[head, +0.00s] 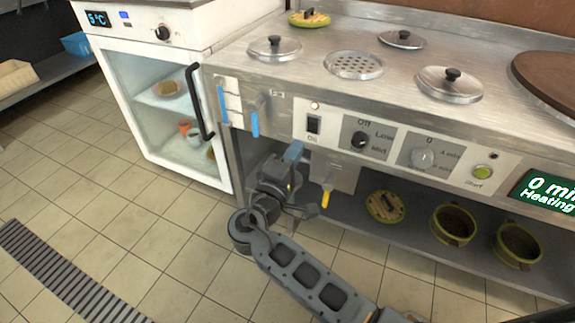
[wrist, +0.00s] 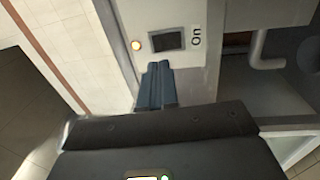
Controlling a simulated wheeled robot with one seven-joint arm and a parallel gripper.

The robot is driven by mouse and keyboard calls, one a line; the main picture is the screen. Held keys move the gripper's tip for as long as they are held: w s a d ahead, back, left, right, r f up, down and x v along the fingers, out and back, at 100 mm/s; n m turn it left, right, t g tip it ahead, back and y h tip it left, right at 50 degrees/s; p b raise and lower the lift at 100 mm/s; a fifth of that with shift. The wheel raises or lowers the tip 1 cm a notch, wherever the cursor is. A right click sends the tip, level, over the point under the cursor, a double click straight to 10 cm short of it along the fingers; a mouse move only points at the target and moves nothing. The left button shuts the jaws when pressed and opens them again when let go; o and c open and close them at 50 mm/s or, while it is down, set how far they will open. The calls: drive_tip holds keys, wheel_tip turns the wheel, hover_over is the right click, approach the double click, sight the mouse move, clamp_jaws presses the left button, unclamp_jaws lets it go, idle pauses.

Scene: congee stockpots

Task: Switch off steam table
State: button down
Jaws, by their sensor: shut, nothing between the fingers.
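The steam table (head: 300,72) is a steel counter with a control panel along its front. A dark rocker switch (head: 313,124) marked "On" sits on a pale plate, with a small round lamp (head: 315,106) above it. In the wrist view the switch (wrist: 167,39) and the pale-orange lamp (wrist: 137,45) show close up. My gripper (head: 293,151) has blue fingers and is shut and empty, just below and left of the switch. In the wrist view the fingers (wrist: 155,82) end beside the switch plate; whether they touch the panel cannot be told.
Right of the switch are an Off/Low/Mid knob (head: 360,140), a timer knob (head: 422,158), a start button (head: 481,171) and a display (head: 548,190) reading "Heating". A yellow-tipped tap (head: 327,195) hangs below. A glass-door fridge (head: 165,110) stands left.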

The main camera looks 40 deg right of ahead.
sight(312, 122)
drive_tip(key=x, duration=0.6)
drive_tip(key=shift+b, duration=0.4)
drive_tip(key=shift+w+d+r, duration=0.1)
drive_tip(key=shift+w+d, duration=0.1)
drive_tip(key=shift+d, duration=0.4)
drive_tip(key=shift+w+d+r, duration=0.1)
drive_tip(key=shift+d+r, duration=0.1)
